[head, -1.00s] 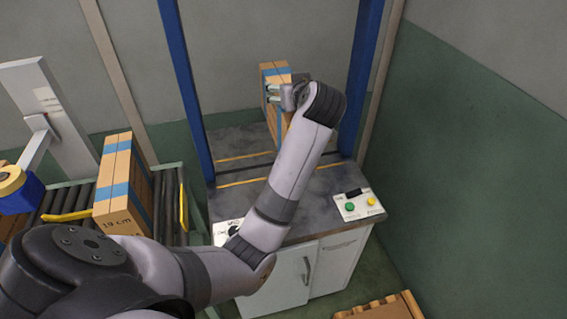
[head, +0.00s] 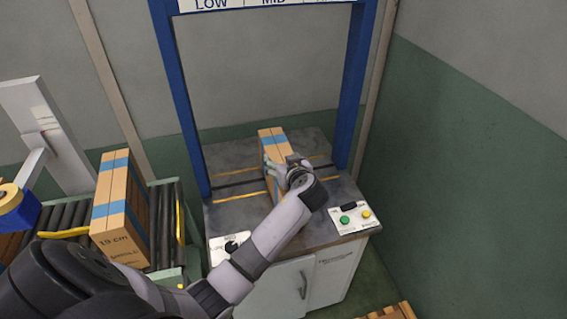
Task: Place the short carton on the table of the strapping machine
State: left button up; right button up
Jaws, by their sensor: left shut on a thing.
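A brown carton (head: 272,137) with blue tape stands upright at the table (head: 228,167) of the strapping machine, between the blue posts of its frame (head: 178,97). My left gripper (head: 271,167) is shut on this carton near its front side. The gripper and wrist hide much of its lower part, so I cannot tell whether its base touches the table. Any size label on it is hidden. My right gripper is not in view.
Another taped carton (head: 113,215), marked 19 cm, stands on the roller conveyor (head: 63,214) at the left. A blue tape dispenser (head: 20,212) is beside it. Control panels with a green button (head: 345,219) and a knob (head: 231,246) sit on the machine's front edge.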

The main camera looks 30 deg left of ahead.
pick_arm(q)
jog(key=shift+w+f, duration=0.1)
jog(key=shift+f, duration=0.45)
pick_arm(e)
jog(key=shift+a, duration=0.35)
pick_arm(q)
jog(key=shift+f, duration=0.15)
jog(key=o, duration=1.9)
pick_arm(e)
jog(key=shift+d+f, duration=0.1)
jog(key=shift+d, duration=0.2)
pick_arm(q)
jog(key=shift+o, duration=0.2)
